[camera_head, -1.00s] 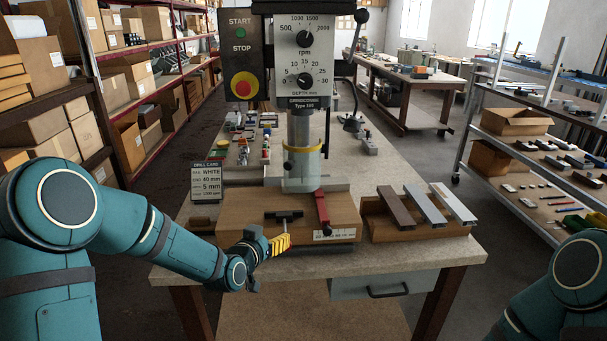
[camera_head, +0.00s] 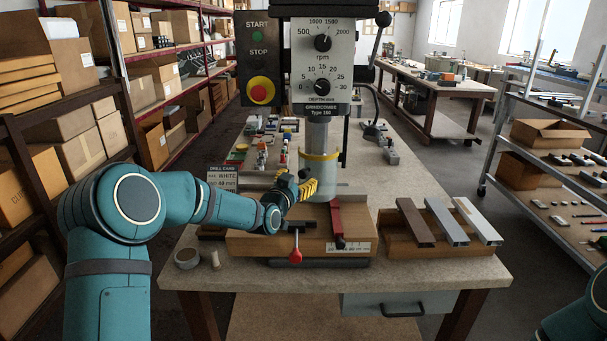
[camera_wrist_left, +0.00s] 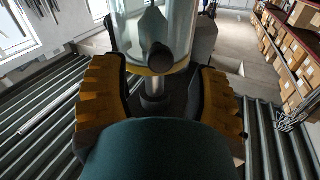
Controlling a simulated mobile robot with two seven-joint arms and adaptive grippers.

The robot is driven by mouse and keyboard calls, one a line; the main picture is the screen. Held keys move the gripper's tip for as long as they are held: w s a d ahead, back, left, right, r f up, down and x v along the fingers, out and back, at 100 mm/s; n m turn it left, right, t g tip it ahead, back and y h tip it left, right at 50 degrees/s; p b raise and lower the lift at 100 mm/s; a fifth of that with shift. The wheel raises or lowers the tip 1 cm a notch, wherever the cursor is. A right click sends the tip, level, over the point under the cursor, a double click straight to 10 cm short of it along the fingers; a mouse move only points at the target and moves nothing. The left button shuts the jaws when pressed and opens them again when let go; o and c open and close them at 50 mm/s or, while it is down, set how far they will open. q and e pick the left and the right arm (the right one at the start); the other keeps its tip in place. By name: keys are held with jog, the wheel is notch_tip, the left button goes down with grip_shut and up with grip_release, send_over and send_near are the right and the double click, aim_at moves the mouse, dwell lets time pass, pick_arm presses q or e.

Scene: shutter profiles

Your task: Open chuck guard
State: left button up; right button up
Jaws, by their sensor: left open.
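The chuck guard (camera_head: 325,180) is a clear cylinder with a yellow band at its upper end, under the drill head (camera_head: 322,65). It also shows in the wrist view (camera_wrist_left: 178,30) as a clear tube with a yellow rim. My left gripper (camera_head: 308,187), with yellow ribbed fingers, is at the guard's left side. In the wrist view its fingers (camera_wrist_left: 160,95) stand apart, one to each side of the guard and the dark chuck inside. I cannot tell whether they touch the guard. My right gripper is out of view; only part of my right arm shows at lower right.
A wooden block (camera_head: 300,245) under the drill bears a red clamp (camera_head: 337,222) and a red-tipped handle (camera_head: 296,254). Metal profiles (camera_head: 440,220) lie on a wooden holder at right. A tape roll (camera_head: 187,258) lies front left. The drill card (camera_head: 225,178) stands behind my left arm.

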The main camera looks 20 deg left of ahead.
aim_at(302, 176)
pick_arm(q)
jog(key=shift+w+d, duration=0.15)
jog(key=shift+w, duration=0.9)
jog(key=shift+w+d, duration=0.15)
jog(key=shift+w, duration=0.9)
grip_shut()
